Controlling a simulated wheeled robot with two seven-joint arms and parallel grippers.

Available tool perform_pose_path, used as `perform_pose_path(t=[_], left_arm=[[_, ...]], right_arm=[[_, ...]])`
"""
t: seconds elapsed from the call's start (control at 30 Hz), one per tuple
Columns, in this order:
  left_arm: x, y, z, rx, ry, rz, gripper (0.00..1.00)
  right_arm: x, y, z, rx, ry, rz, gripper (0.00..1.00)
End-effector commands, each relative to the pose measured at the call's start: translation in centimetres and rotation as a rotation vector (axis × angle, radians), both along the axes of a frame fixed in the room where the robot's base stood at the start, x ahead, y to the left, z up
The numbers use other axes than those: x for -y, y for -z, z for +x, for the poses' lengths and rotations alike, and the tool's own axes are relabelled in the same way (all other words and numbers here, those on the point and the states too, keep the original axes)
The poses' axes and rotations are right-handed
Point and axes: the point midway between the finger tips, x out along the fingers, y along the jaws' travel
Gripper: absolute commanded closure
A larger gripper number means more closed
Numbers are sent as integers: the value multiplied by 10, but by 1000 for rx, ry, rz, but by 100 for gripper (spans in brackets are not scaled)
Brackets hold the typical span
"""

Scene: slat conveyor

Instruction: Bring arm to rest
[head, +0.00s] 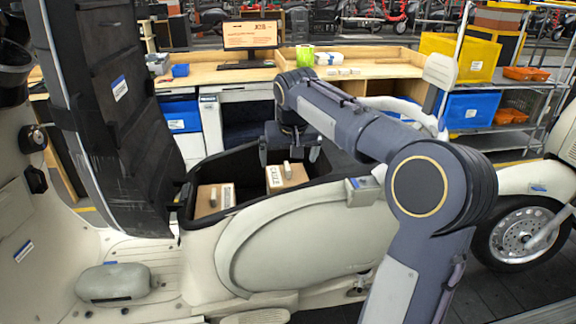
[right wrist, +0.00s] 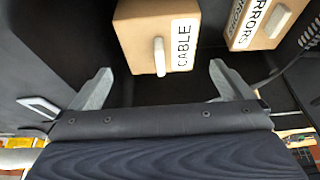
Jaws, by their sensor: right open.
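My right gripper (head: 290,155) is open and empty over the scooter's open seat compartment (head: 240,160). A tan box marked CABLE (head: 294,181) with a light handle on top lies in the compartment, just below and in front of it. In the right wrist view, the two spread fingers (right wrist: 161,68) point toward the CABLE box (right wrist: 136,38), with nothing between them. A second tan box (head: 208,208), at the left in the compartment, shows a label ending in RRORS in the right wrist view (right wrist: 245,28). My left gripper is not in view.
The cream scooter body (head: 310,235) surrounds the compartment, and its raised dark seat (head: 118,110) stands at the left. Behind is a wooden workbench (head: 350,70) with a monitor (head: 250,36). A rack with yellow (head: 460,57) and blue bins (head: 470,110) stands at the right.

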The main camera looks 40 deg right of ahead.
Motion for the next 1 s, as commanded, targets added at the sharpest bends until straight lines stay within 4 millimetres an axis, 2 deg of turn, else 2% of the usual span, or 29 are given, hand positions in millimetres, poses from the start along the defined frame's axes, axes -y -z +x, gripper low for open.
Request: perform_pose_path(t=[0.17, 0.7, 0.77, 1.0], left_arm=[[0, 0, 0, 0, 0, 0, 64], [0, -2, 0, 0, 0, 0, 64], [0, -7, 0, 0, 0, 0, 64], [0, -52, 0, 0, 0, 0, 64]], right_arm=[[-2, -10, -4, 1, 1, 0, 0], [-2, -12, -4, 0, 0, 0, 0], [-2, -17, -4, 1, 0, 0, 0], [-2, -62, -4, 1, 0, 0, 0]])
